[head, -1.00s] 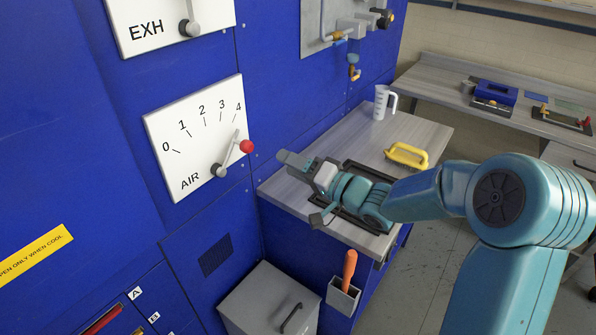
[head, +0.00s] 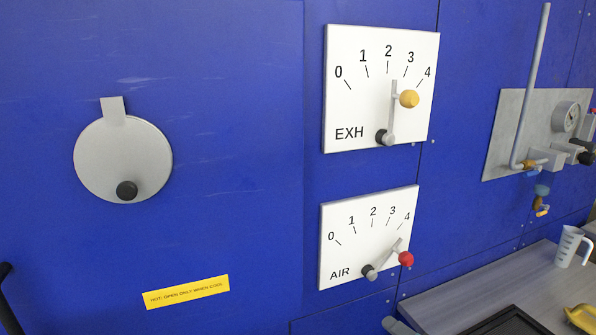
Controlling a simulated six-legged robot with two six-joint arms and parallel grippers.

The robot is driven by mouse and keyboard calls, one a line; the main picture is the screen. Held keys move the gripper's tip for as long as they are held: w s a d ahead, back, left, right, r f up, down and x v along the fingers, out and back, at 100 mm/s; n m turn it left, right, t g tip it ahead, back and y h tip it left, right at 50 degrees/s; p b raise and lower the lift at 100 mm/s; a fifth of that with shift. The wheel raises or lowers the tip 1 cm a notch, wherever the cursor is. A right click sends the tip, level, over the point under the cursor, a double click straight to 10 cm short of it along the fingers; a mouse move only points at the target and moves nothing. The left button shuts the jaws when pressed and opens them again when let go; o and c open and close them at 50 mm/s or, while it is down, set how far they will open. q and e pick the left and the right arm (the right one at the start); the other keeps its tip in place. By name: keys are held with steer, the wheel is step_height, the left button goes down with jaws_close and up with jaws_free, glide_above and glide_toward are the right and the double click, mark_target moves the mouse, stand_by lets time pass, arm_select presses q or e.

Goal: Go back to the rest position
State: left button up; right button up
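The AIR dial (head: 345,262) is a white plate marked 0 to 4 on the blue machine wall. Its grey lever with a red knob (head: 406,259) points close to 4. Above it, the EXH dial (head: 350,105) has a lever with a yellow knob (head: 409,98), pointing between 2 and 3. A grey tip, seemingly of my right gripper (head: 395,326), just shows at the bottom edge. The rest of it is out of the picture, so its opening cannot be told. My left gripper is not in view.
A round grey cover (head: 110,160) is on the wall at left, above a yellow warning label (head: 187,291). At right are a worktop (head: 455,296), a black tray (head: 510,318), a measuring jug (head: 571,246), a yellow-handled item (head: 582,317) and a valve panel (head: 508,125).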

steer(key=s+a+f+g+h, duration=0.1)
steer(key=s+a+f+g, duration=0.3)
steer(key=f, duration=0.6)
steer(key=s+a+f+g+h, duration=0.1)
steer(key=s+a+f+g, duration=0.1)
steer(key=s+a+f, duration=0.5)
steer(key=s+f+n+g+h, duration=0.2)
steer(key=s+f+n+g, duration=0.5)
steer(key=s+f, duration=0.4)
steer(key=s+d+g, duration=0.1)
steer(key=s, duration=0.3)
steer(key=shift+s+f, duration=0.15)
steer(key=shift+f, duration=0.05)
steer(key=c, duration=0.3)
